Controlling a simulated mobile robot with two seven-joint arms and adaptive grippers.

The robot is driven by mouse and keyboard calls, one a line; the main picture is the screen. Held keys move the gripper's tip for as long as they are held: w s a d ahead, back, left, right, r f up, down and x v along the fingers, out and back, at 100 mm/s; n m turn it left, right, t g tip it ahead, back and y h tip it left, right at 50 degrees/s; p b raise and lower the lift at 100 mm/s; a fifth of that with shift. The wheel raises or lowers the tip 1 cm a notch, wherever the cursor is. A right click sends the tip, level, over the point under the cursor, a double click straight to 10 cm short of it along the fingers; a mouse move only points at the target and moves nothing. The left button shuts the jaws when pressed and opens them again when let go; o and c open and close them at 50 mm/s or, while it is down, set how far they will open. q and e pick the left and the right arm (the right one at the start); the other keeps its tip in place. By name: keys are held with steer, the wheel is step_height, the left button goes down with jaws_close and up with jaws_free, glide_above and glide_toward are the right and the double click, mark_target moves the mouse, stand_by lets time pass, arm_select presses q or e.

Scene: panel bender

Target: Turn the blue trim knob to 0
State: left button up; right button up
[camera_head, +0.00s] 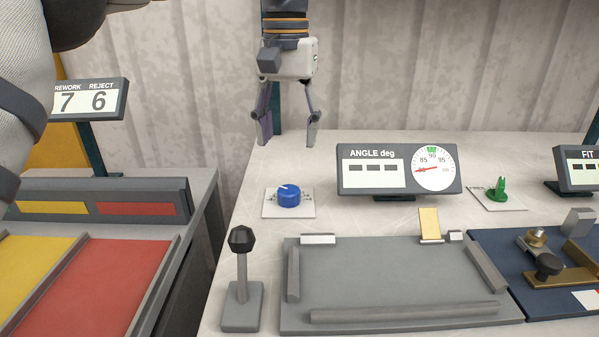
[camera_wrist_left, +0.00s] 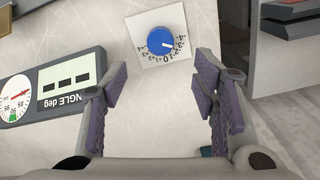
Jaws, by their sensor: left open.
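The blue trim knob (camera_head: 289,197) sits on a small white dial plate on the pale bench top, left of the angle display. In the left wrist view the blue knob (camera_wrist_left: 167,44) shows a short white pointer mark on its top. The mark points toward the right side of the printed scale, off the 0, which is at the lower edge of the knob there. My left gripper (camera_head: 289,138) hangs above and behind the knob, fingers pointing down. It is open and empty, and apart from the knob. My right gripper is not in view.
The angle display (camera_head: 399,169) stands right of the knob. A black-topped lever (camera_head: 241,275) stands in front, beside a grey plate (camera_head: 390,275). A green knob (camera_head: 496,190) is farther right. The bench around the blue knob is clear.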

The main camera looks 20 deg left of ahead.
mark_target(288, 190)
arm_select(q)
step_height(288, 190, down, 10)
steer(key=shift+s+f, duration=0.15)
steer(key=shift+f, duration=0.1)
steer(key=c, duration=1.2)
